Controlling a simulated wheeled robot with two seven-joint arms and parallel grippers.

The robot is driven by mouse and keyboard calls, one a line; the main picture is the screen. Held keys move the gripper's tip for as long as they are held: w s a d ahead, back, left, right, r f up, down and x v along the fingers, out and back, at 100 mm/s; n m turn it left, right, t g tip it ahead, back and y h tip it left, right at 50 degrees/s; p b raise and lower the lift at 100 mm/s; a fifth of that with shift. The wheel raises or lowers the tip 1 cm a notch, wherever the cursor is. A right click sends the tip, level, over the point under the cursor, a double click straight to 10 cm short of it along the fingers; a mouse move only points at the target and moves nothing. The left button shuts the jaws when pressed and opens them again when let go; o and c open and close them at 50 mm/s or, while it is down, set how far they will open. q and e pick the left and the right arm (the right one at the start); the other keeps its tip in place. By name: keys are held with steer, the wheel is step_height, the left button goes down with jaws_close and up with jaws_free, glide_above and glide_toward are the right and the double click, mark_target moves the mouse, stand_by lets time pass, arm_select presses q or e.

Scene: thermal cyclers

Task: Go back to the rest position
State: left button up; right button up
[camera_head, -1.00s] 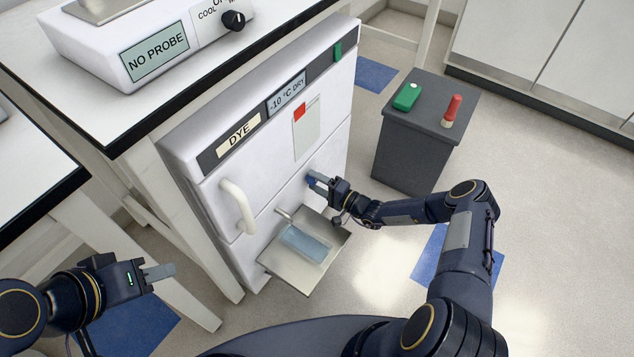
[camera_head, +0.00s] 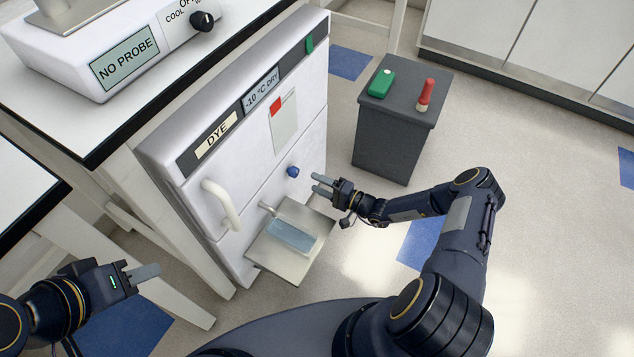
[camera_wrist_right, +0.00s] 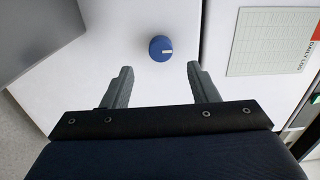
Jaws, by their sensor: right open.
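My right gripper (camera_head: 322,186) is open and empty, held a little to the right of the blue knob (camera_head: 293,171) on the front of the white DYE unit (camera_head: 262,150). In the right wrist view the knob (camera_wrist_right: 161,48) stands ahead of the open fingers (camera_wrist_right: 160,88), apart from them. My left gripper (camera_head: 146,272) is at the lower left, over the floor and away from everything; its fingers overlap in this view, so I cannot tell if they are parted.
A metal shelf (camera_head: 265,262) with a bluish clear tray (camera_head: 292,236) juts out below the knob. A white handle (camera_head: 222,203) sticks out at its left. A dark grey pedestal (camera_head: 385,140) bears a green box (camera_head: 381,83) and a red-topped object (camera_head: 425,95). Floor on the right is open.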

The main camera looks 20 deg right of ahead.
steer(key=shift+r, duration=0.1)
steer(key=s+r+n+g, duration=0.3)
steer(key=r, duration=0.6)
steer(key=s+a+r+n+g+h, duration=0.1)
steer(key=s+r+n+g, duration=0.25)
steer(key=r, duration=0.55)
steer(key=s+r+n+g, duration=0.2)
steer(key=s+r+g, duration=0.15)
steer(key=r, duration=0.55)
steer(key=s+d+r+m+t+h, duration=0.15)
steer(key=s+r+h, duration=0.3)
steer(key=s, duration=0.65)
steer(key=s+d+r+t+h, duration=0.15)
steer(key=s+r+h, duration=0.3)
steer(key=s, duration=0.65)
step_height(320, 180, up, 25)
steer(key=y+p, duration=0.1)
steer(key=p, duration=2.3)
steer(key=shift+w+d+f, duration=0.15)
steer(key=shift+d+f, duration=0.05)
steer(key=shift+d, duration=0.25)
